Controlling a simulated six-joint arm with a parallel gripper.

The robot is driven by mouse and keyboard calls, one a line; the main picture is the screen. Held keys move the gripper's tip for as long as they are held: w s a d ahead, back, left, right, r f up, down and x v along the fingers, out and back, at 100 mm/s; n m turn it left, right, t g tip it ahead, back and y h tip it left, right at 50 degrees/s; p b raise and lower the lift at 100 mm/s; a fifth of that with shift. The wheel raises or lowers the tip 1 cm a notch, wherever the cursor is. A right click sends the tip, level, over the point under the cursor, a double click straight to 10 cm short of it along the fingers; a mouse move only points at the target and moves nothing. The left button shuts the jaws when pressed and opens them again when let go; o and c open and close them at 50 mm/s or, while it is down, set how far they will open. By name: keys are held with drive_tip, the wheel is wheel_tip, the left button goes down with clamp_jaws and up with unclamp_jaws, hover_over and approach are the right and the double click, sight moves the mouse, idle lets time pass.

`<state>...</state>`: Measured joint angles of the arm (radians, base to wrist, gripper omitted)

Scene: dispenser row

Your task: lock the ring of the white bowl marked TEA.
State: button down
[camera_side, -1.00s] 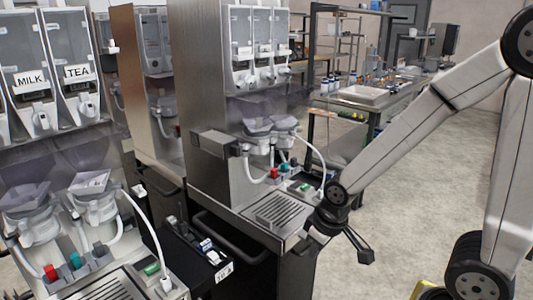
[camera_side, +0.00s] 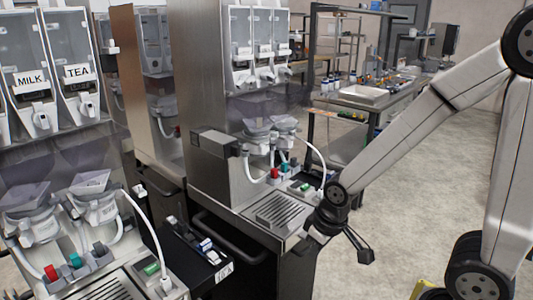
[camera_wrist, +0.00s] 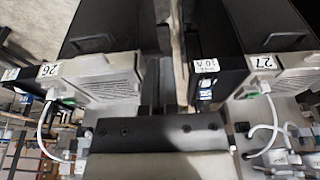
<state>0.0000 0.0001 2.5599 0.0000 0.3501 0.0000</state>
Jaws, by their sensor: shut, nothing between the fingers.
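The white bowl marked TEA (camera_side: 93,208) is on the near machine at the left of the side view, below the canister with the TEA label (camera_side: 78,71). Its ring is too small to make out, so I cannot tell its position. Another white bowl (camera_side: 30,222) stands left of it, below the MILK label (camera_side: 31,79). My gripper (camera_side: 362,256) is shut and empty, in front of the middle machine and far to the right of the TEA bowl. In the wrist view the TEA bowl cannot be made out.
The middle machine (camera_side: 205,110) stands between my gripper and the near machine, with its own bowls and drip tray (camera_side: 276,212). A dark box (camera_side: 192,245) with small items stands between the two machines. A white hose (camera_side: 150,228) curves beside the TEA bowl.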

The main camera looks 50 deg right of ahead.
idle(0.4)
drive_tip(key=c, duration=1)
unclamp_jaws()
drive_tip(key=shift+o, duration=0.6)
drive_tip(key=shift+w+d, duration=0.1)
drive_tip(key=shift+w, duration=0.05)
drive_tip(key=w+d+r+t+h, duration=0.1)
drive_tip(key=w+d+r+t, duration=0.25)
drive_tip(key=w+d, duration=0.3)
drive_tip(key=w+d+r+t, duration=0.3)
drive_tip(key=w+d+t, duration=0.2)
drive_tip(key=w, duration=0.3)
drive_tip(key=d+r+n+t+y, duration=0.4)
drive_tip(key=d+r+t+y, duration=0.2)
drive_tip(key=r, duration=0.3)
drive_tip(key=shift+w+d+y, duration=0.2)
drive_tip(key=shift+d+y, duration=0.1)
drive_tip(key=shift+y, duration=0.3)
drive_tip(key=shift+w+r, duration=0.1)
